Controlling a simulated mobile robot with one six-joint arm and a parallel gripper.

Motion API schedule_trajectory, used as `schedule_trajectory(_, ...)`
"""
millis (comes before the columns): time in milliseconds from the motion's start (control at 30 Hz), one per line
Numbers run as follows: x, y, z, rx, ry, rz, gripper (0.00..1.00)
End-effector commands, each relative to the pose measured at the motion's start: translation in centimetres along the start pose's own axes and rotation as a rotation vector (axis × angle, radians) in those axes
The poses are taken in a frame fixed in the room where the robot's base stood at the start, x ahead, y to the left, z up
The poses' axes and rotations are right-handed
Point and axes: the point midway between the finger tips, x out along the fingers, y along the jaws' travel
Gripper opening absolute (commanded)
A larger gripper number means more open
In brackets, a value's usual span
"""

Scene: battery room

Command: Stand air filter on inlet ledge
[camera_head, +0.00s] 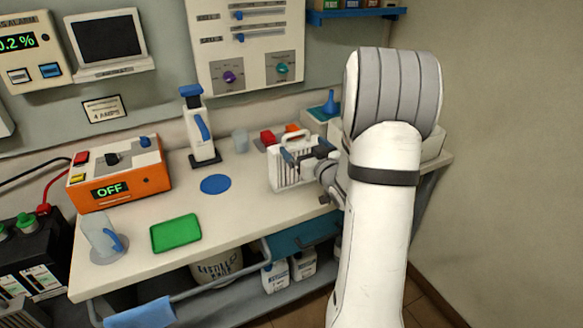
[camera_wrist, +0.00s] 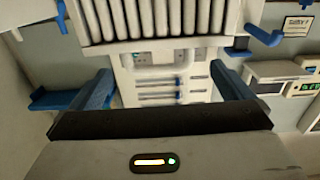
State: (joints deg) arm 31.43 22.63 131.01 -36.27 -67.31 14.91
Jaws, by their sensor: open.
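The air filter (camera_head: 287,172) has a white frame, pleated front and a handle on top. It stands upright towards the right of the bench. My gripper (camera_head: 308,158) is open at its upper right, its dark fingers partly overlapping it in the head view. In the upside-down wrist view, the pleated filter (camera_wrist: 165,20) fills the top middle. My blue fingertips (camera_wrist: 163,88) are spread, with no filter visible between them. My arm hides part of the bench's right end. I cannot identify the inlet ledge for certain; a pale box (camera_head: 432,147) is partly hidden there.
Red (camera_head: 268,138) and orange (camera_head: 292,128) items sit behind the filter. A blue funnel (camera_head: 330,104) stands behind. A blue disc (camera_head: 215,184), green tray (camera_head: 176,233), blue-handled device (camera_head: 200,128) and orange unit (camera_head: 120,177) are left. The bench's front middle is clear.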

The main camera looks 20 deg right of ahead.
Motion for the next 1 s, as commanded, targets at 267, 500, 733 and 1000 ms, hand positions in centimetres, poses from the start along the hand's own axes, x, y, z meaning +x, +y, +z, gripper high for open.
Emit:
schedule_trajectory(267, 2.5, 0.1, 0.0, 0.006, 0.016, -0.009, 1.0)
schedule_trajectory(500, 5.8, 0.3, -0.2, 0.006, 0.016, -0.009, 1.0)
schedule_trajectory(733, 7.8, 0.3, 0.0, 0.006, 0.016, -0.008, 1.0)
schedule_trajectory(1000, 7.7, 0.4, 0.0, 0.006, 0.015, -0.007, 0.93)
